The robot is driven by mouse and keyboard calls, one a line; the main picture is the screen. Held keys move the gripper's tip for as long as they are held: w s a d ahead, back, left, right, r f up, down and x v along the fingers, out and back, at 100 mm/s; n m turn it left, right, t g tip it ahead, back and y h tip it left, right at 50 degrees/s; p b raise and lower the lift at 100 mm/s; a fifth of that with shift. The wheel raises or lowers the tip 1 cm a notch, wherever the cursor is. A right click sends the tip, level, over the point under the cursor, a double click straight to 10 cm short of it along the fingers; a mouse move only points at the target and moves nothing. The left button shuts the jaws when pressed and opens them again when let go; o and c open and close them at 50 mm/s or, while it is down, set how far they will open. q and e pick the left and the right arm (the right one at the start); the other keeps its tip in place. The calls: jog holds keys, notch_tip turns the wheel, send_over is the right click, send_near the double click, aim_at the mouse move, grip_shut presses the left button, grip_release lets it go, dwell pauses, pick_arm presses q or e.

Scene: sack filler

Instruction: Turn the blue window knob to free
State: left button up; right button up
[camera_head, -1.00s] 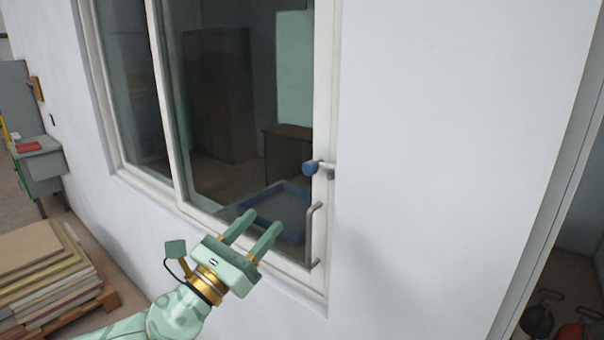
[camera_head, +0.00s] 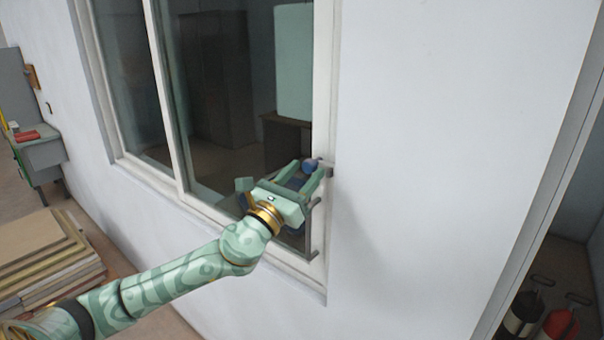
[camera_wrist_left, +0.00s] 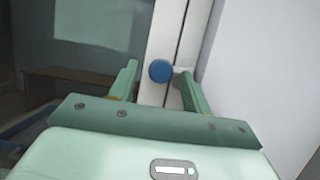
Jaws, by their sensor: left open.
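The blue window knob (camera_head: 309,166) sits on the right frame of the sliding window, above the grey pull handle (camera_head: 312,228). In the left wrist view the round blue knob (camera_wrist_left: 161,71) lies between my open fingers, nearer the right one. My left gripper (camera_head: 308,170) is open, its fingertips up at the knob, one on each side of it. I cannot tell whether either finger touches it. The gripper also shows in the wrist view (camera_wrist_left: 158,82). My right gripper is not seen.
The white wall (camera_head: 430,150) right of the window is clear. A doorway at the far right shows red and black items (camera_head: 558,326) on the floor. Stacked boards (camera_head: 45,255) lie at the lower left, with a grey cabinet (camera_head: 40,150) behind.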

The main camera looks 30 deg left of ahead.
pick_arm(q)
jog(key=c, duration=1)
